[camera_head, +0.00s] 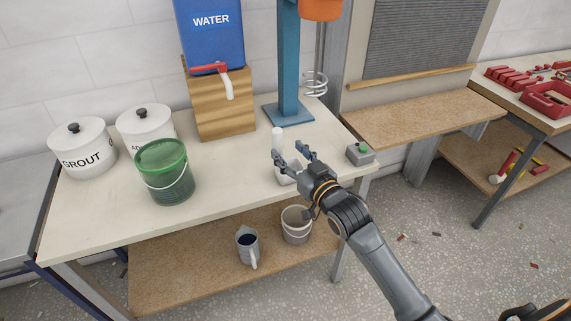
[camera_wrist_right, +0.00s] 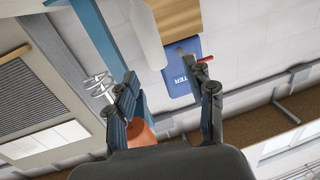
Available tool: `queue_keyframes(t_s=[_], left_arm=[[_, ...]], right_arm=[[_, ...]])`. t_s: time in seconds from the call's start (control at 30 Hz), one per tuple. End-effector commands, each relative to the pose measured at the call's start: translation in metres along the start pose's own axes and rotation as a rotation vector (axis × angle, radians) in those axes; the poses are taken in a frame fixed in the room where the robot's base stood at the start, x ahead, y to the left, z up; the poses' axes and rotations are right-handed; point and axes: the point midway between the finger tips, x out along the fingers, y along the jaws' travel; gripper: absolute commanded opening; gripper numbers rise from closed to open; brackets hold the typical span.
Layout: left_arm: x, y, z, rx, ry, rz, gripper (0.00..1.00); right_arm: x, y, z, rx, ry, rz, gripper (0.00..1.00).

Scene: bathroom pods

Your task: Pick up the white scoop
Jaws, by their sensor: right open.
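The white scoop (camera_head: 277,139) is on the worktable near its right front part. Its pale handle stands up, and its lower body is partly hidden behind my right gripper. My right gripper (camera_head: 290,156) is open, with its fingers close to the scoop; I cannot tell if they touch it. In the right wrist view, the open fingers (camera_wrist_right: 166,82) have nothing gripped between them. A long white shape, likely the scoop's handle (camera_wrist_right: 147,35), shows just beyond the fingertips. My left gripper is not in view.
A green lidded bucket (camera_head: 165,172), a grout canister (camera_head: 82,148) and a second canister (camera_head: 146,126) stand left. A blue water tank (camera_head: 211,35) and teal stand (camera_head: 289,65) are behind. A grey button box (camera_head: 360,154) sits right. A jug (camera_head: 247,245) and bucket (camera_head: 296,225) are below.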

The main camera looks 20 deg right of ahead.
Motion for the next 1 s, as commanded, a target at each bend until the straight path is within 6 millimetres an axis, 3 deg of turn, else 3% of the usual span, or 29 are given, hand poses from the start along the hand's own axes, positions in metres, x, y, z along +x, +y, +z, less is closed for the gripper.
queue_keyframes(t_s=[0.1,0.37,0.7,1.0], left_arm=[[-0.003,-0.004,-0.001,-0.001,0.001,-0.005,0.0],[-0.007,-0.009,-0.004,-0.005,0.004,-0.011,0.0],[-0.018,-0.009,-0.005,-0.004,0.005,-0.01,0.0],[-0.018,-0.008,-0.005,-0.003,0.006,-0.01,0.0]], right_arm=[[0.019,0.0,-0.001,0.001,0.0,0.001,0.54],[0.036,0.002,-0.002,-0.001,-0.001,0.0,0.54],[0.077,0.008,-0.003,0.001,0.0,0.0,0.54],[0.081,0.007,-0.002,0.0,-0.001,0.0,0.54]])
